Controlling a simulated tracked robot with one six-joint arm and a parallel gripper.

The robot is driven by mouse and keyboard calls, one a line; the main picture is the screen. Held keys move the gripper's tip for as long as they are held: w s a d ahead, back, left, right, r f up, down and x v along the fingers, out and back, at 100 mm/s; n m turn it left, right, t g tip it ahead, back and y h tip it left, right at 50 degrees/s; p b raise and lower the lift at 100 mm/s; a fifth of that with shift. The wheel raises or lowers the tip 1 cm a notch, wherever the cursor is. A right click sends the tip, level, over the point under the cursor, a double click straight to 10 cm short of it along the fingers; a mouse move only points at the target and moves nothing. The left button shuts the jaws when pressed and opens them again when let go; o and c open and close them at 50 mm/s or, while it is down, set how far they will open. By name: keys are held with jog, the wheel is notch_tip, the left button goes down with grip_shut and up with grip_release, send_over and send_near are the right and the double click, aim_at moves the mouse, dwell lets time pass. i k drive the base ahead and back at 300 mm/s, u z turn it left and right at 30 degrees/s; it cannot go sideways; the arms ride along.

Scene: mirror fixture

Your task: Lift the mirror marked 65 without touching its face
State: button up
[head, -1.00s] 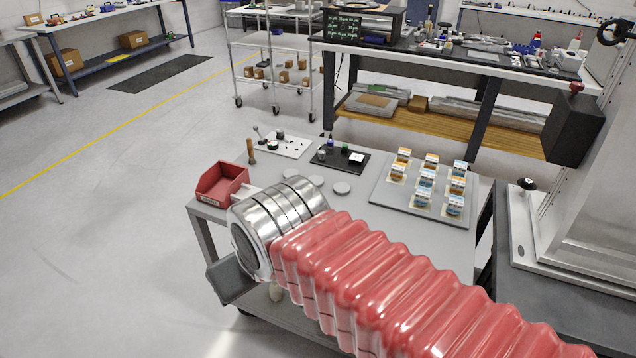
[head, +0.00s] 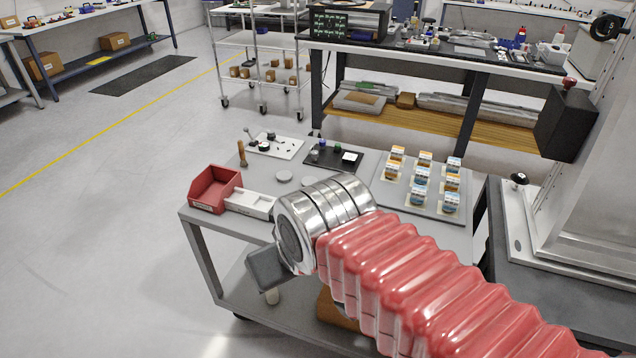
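Several small pieces with white tops and orange or blue sides stand in rows on a grey plate (head: 436,180) at the right of the cart. A blue one (head: 450,202) is at the near right and an orange one (head: 397,154) at the far left. Their markings are too small to read, so I cannot tell which is 65. My gripper (head: 265,268) shows only as a dark grey block beyond my metal wrist, over the cart's near edge, left of and apart from the plate. Its fingers cannot be made out.
On the grey cart (head: 200,212) are a red bin (head: 214,187), a white tray (head: 250,204), pale discs (head: 284,176), a white board (head: 275,146) and a black mat (head: 345,166). A dark bench (head: 480,50) stands behind. A machine with a black box (head: 567,125) is at the right.

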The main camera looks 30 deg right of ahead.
aim_at(308, 180)
jog(key=u, duration=0.05)
jog(key=i, duration=1)
jog(key=z, duration=0.05)
